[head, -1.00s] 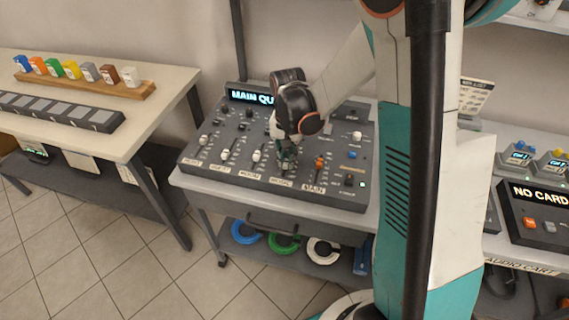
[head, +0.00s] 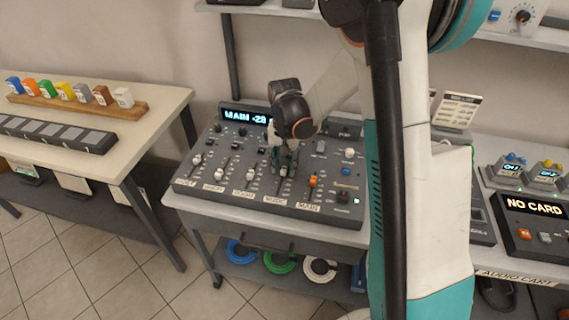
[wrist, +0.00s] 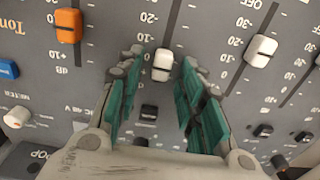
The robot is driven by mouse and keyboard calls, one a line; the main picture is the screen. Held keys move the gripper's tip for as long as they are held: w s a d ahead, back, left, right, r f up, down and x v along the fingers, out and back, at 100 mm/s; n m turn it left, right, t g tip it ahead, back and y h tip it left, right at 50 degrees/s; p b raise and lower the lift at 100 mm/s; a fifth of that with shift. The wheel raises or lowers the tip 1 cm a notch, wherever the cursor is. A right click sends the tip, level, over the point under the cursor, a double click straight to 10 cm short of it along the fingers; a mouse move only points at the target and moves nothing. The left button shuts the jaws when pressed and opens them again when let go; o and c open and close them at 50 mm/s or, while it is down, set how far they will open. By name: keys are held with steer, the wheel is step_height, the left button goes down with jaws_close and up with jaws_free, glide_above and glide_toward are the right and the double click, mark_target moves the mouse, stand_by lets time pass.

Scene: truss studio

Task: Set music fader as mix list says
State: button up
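The grey mixing console (head: 222,178) stands on a table in the middle of the head view. Its display (head: 243,117) reads MAIN and what looks like -28. The music fader's white cap (head: 284,171) is second from the right, beside the orange main cap (head: 314,181). My gripper (head: 284,160) is over the music fader. In the wrist view the white music cap (wrist: 163,62) sits between the green fingers of my gripper (wrist: 163,65), with gaps on both sides. A printed card on a stand (head: 459,109), perhaps the mix list, is too small to read.
In the wrist view the orange cap (wrist: 68,25) is left of my fingers and another white cap (wrist: 260,48) is right. A table with coloured blocks (head: 78,96) stands at left. A unit reading NO CARD (head: 537,215) stands at right. Tape rolls (head: 280,262) lie on the shelf below.

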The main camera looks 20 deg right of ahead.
mark_target(285, 166)
step_height(285, 166, up, 12)
stand_by(0.5)
steer(key=shift+r, duration=0.1)
steer(key=s+a+r+n+t, duration=0.2)
steer(key=s+r+n+t, duration=0.1)
steer(key=s, duration=0.8)
steer(key=s+a+r+n+t, duration=0.3)
steer(key=s+r+n+t, duration=0.1)
steer(key=s, duration=0.7)
steer(key=shift+r, duration=0.3)
steer(key=shift+s+a, duration=0.1)
stand_by(1.9)
